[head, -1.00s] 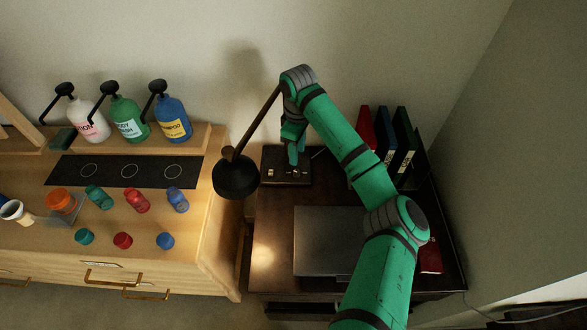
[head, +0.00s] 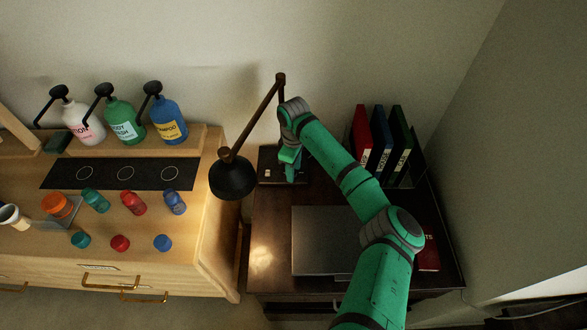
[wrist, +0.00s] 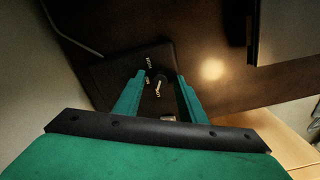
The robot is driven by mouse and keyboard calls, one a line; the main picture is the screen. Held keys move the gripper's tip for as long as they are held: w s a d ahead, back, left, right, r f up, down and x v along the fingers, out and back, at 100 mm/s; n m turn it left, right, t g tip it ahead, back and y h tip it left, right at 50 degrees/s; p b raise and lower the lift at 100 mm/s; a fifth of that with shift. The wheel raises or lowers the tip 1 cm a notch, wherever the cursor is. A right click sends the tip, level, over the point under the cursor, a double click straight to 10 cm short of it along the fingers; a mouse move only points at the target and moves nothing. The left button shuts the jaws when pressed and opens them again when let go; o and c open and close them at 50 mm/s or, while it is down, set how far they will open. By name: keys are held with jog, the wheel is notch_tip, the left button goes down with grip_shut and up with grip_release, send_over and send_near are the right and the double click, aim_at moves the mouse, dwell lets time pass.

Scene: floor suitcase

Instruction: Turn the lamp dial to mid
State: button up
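The desk lamp has a black shade (head: 232,178) on a brown jointed arm and a dark base (head: 268,168) near the back of the dark desk. In the wrist view, the small dark dial (wrist: 157,79) with a pale pointer mark is on the base, with small pale labels beside it. My gripper (wrist: 160,86) is open, with its two green fingers on either side of the dial in this view. Contact with the dial cannot be told. In the head view, my gripper (head: 290,178) is over the base and hides the dial.
A closed grey laptop (head: 320,240) lies on the desk in front of the base. Upright binders (head: 381,140) stand at the back right. A wooden dresser (head: 205,225) with bottles and several small jars is to the left. The wall is close behind.

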grip_shut()
jog(key=shift+m, duration=0.4)
jog(key=m, duration=0.2)
jog(key=shift+a+m, duration=0.1)
jog(key=shift+m, duration=0.3)
jog(key=m, duration=0.2)
jog(key=shift+m, duration=0.4)
jog(key=m, duration=0.5)
jog(key=shift+m, duration=0.4)
jog(key=shift+r, duration=0.1)
jog(key=shift+o, duration=0.2)
grip_release()
